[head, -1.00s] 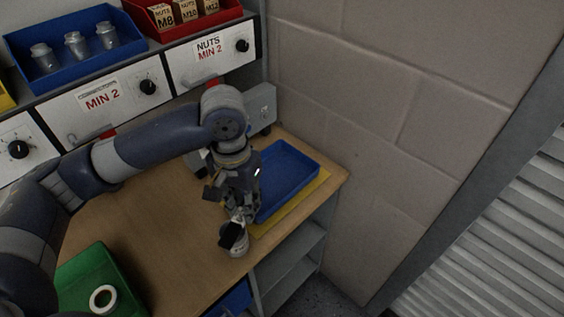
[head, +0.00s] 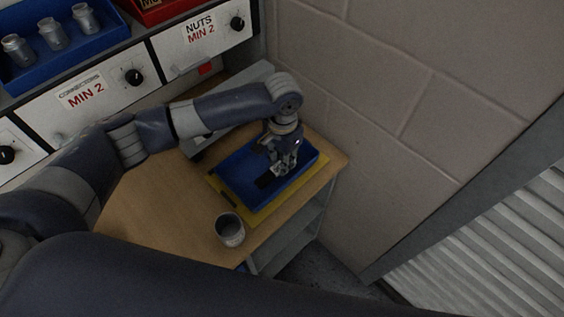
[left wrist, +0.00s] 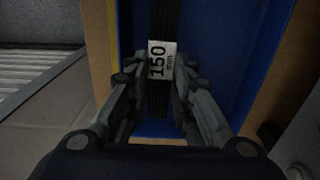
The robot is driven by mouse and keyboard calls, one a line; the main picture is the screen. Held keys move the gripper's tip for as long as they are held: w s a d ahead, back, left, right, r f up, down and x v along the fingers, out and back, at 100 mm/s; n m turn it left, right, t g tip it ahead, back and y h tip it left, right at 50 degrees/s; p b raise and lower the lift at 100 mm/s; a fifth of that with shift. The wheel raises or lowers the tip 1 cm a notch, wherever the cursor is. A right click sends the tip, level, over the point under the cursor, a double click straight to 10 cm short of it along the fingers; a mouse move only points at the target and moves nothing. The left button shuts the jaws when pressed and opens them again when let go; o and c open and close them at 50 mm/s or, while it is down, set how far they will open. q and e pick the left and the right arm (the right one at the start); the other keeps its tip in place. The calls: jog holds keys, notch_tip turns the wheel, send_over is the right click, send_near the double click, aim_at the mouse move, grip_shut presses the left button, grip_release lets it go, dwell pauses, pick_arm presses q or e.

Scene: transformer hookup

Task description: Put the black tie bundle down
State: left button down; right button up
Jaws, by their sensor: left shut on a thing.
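The black tie bundle (left wrist: 160,98) with its white "150 mm" label is between the fingers of my left gripper (left wrist: 160,92) in the left wrist view. In the head view a dark end of the bundle (head: 265,181) shows beside my left gripper (head: 282,172), over the blue tray (head: 236,170). My left gripper is shut on the bundle. The blue tray also fills the background of the left wrist view (left wrist: 225,40). I cannot tell whether the bundle touches the tray floor. My right gripper is not in view.
The tray sits on a yellow mat (head: 257,216) at the bench's right end. A grey metal cup (head: 230,230) stands on the wooden bench (head: 165,215) in front of it. A block wall (head: 370,100) is close on the right. Labelled drawers (head: 85,92) line the back.

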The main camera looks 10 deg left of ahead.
pick_arm(q)
notch_tip(320, 180, down, 2)
jog(key=shift+f, duration=0.3)
jog(key=c, duration=1.8)
grip_release()
jog(key=shift+f, duration=0.1)
jog(key=shift+o, duration=0.6)
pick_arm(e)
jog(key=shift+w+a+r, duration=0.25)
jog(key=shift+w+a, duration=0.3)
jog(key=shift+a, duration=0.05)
pick_arm(q)
jog(key=shift+r, duration=0.55)
notch_tip(320, 180, up, 11)
jog(key=b, duration=0.2)
jog(key=shift+r, duration=0.15)
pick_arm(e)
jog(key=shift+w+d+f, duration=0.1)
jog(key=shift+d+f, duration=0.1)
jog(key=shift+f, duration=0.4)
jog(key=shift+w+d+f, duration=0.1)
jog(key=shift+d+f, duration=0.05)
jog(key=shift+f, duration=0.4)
pick_arm(q)
jog(key=shift+d, duration=0.1)
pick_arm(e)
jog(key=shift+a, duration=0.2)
